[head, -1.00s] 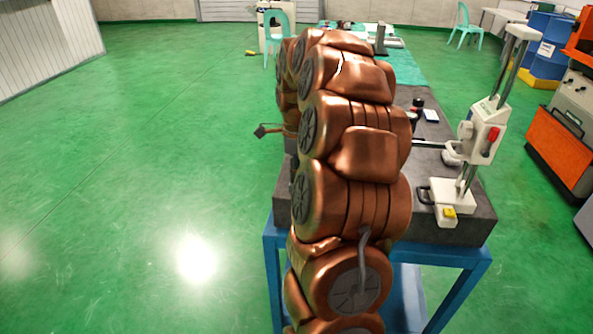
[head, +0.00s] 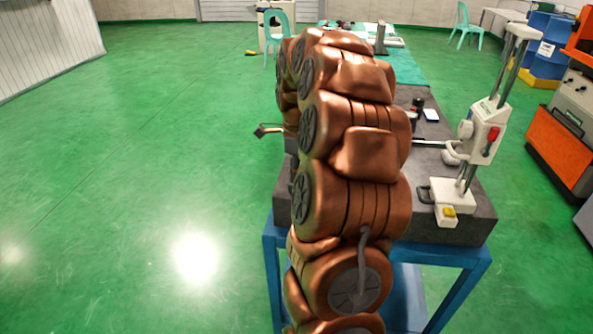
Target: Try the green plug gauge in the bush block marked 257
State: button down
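My copper-coloured arm fills the middle of the head view and hides much of the dark table plate (head: 470,215). A small thin part, seemingly the tip of my gripper (head: 268,130), sticks out left of the arm over the floor side. The rest of the gripper is hidden, so its opening and anything in it cannot be seen. I cannot make out the green plug gauge or the bush block marked 257.
A white measuring stand (head: 482,135) with a column stands at the table's right. A small dark object (head: 417,105) and a white-blue card (head: 431,115) lie behind it. A green-topped table (head: 409,68) stands farther back. Open green floor (head: 140,180) lies to the left.

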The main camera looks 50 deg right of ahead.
jog(key=shift+r, duration=0.25)
jog(key=shift+r, duration=2.25)
